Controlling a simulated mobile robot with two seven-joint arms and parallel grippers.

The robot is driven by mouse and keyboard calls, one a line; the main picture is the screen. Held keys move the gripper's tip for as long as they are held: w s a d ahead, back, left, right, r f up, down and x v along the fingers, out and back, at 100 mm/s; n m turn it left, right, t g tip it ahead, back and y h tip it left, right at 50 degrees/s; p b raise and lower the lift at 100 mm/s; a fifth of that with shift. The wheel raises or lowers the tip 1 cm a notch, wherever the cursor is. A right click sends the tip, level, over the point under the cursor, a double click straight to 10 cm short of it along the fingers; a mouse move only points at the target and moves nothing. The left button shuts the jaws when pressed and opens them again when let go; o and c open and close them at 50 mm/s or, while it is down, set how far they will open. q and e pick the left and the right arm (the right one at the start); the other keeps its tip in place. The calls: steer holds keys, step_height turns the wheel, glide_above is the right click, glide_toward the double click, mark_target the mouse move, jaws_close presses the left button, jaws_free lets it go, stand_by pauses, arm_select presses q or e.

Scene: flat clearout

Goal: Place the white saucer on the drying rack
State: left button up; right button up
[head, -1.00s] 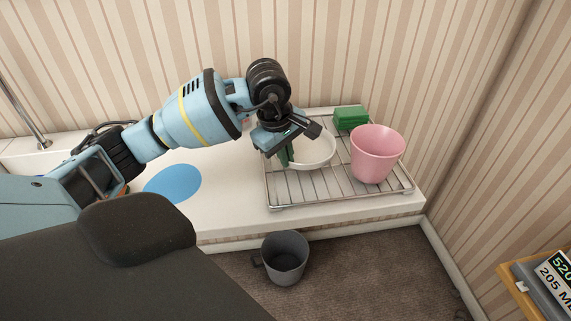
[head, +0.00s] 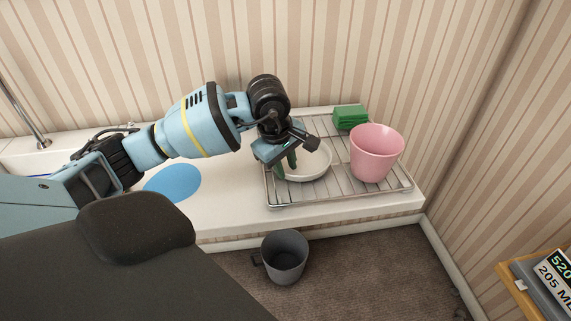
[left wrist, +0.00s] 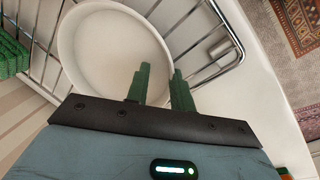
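The white saucer (head: 314,166) lies on the left part of the wire drying rack (head: 340,190), looking flat or nearly so. My left gripper (head: 287,164) is over its left edge, pointing down. In the left wrist view, the gripper's two green fingers (left wrist: 160,84) stand apart with a visible gap. One finger overlaps the saucer (left wrist: 105,45) and the other is just outside its rim. The fingers look open, not pressed on the rim. The rack's wires (left wrist: 205,60) show beside the saucer. My right gripper is not in view.
A pink cup (head: 376,153) stands on the rack right of the saucer. A green block (head: 350,117) is at the rack's back. A blue disc (head: 173,182) lies on the counter to the left.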

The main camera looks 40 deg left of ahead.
arm_select(q)
steer(key=v, duration=1.2)
steer(key=shift+p, duration=0.3)
